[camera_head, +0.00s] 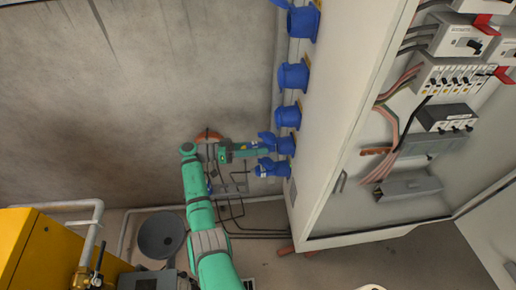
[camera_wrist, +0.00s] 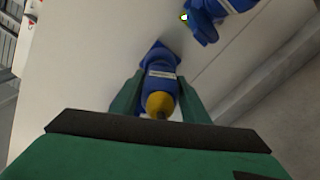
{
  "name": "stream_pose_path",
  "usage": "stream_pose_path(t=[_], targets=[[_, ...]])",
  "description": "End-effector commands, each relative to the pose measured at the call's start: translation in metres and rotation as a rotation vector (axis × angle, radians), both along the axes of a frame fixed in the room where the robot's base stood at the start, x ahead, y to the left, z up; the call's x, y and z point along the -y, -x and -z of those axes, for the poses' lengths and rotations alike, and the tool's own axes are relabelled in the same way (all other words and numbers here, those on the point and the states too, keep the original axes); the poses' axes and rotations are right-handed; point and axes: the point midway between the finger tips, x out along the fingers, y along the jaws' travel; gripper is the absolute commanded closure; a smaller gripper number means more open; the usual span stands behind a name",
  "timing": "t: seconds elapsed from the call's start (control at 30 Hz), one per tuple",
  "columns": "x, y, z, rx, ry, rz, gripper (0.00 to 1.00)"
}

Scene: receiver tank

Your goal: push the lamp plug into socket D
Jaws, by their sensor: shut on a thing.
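The lamp plug (camera_wrist: 161,88) is blue with a white label and a yellow cable end. In the wrist view my gripper (camera_wrist: 160,98) is shut on it, one green finger on each side. The plug's front points at a blue socket (camera_wrist: 160,55) on the pale cabinet wall and meets or overlaps it; I cannot tell how deep it sits. In the head view my gripper (camera_head: 262,149) is level with the second-lowest socket (camera_head: 285,146) in the column. Socket letters are not readable, so I cannot confirm which one is D.
Other blue sockets (camera_head: 292,76) line the side of the cabinet (camera_head: 345,120) above. A blue fitting (camera_head: 272,168) sits just below my gripper; a blue fitting (camera_wrist: 208,18) also shows close by in the wrist view. Dark cables (camera_head: 235,208) hang below. A concrete wall (camera_head: 150,90) stands behind.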

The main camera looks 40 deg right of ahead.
Motion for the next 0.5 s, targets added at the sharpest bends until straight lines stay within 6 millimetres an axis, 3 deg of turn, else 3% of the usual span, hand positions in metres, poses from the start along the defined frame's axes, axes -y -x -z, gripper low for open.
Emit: stream_pose_path(t=[0.5], targets=[[0.0058,0.0037,0.0000,0.000,0.000,0.001,0.85]])
